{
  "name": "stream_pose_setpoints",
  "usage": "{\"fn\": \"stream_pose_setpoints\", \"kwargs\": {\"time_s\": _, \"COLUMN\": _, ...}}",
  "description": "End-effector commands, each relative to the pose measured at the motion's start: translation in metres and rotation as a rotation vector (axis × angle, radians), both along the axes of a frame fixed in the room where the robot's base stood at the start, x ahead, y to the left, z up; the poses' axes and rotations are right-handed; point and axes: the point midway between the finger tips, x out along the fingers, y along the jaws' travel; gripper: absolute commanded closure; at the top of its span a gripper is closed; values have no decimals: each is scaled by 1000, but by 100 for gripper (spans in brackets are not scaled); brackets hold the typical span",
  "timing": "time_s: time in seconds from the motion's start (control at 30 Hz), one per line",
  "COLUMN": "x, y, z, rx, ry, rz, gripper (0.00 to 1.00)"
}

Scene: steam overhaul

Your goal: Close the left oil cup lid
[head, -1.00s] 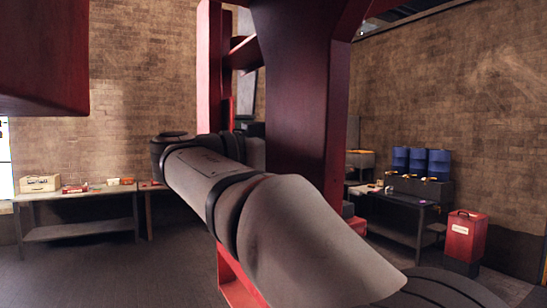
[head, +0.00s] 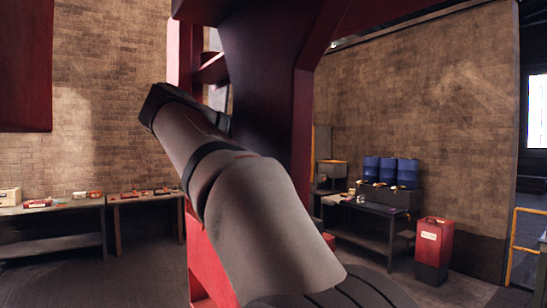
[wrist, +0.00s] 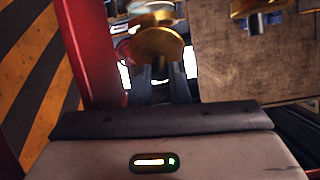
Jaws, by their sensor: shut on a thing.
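In the wrist view a round brass lid (wrist: 158,46) stands tilted, its broad face toward me, with a thin dark stem below it. My gripper (wrist: 160,84) is just under it, its dark fingers closed around what looks like this lid's lower part. The exact contact is dark and hard to make out. Brass parts of an oil cup (wrist: 150,10) show just above the lid, cut by the top edge. A second brass cup (wrist: 257,8) is to the right, partly out of frame. In the head view my arm hides the gripper and both cups are out of sight.
A thick red frame (head: 262,90) rises close behind my arm. A red post (wrist: 88,50) and a yellow-black striped panel (wrist: 35,80) flank the gripper on the left. Farther off are workbenches (head: 50,212), blue drums (head: 388,172) and a red can (head: 432,245). Open floor lies between.

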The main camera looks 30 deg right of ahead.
Motion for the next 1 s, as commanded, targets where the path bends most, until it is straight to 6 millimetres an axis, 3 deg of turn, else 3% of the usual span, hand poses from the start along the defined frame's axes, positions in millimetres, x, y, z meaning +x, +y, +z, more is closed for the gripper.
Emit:
{"fn": "stream_pose_setpoints", "kwargs": {"time_s": 0.27, "x": 0, "y": 0, "z": -1, "rx": 1, "ry": 3, "rz": -1, "gripper": 100}}
{"fn": "stream_pose_setpoints", "kwargs": {"time_s": 0.3, "x": 0, "y": 0, "z": -1, "rx": 0, "ry": 3, "rz": -1, "gripper": 81}}
{"fn": "stream_pose_setpoints", "kwargs": {"time_s": 0.53, "x": 0, "y": 0, "z": -1, "rx": 0, "ry": 1, "rz": -1, "gripper": 62}}
{"fn": "stream_pose_setpoints", "kwargs": {"time_s": 0.83, "x": 1, "y": 4, "z": 1, "rx": 0, "ry": 1, "rz": 0, "gripper": 62}}
{"fn": "stream_pose_setpoints", "kwargs": {"time_s": 1.0, "x": 2, "y": 27, "z": 9, "rx": -1, "ry": -1, "rz": 4, "gripper": 62}}
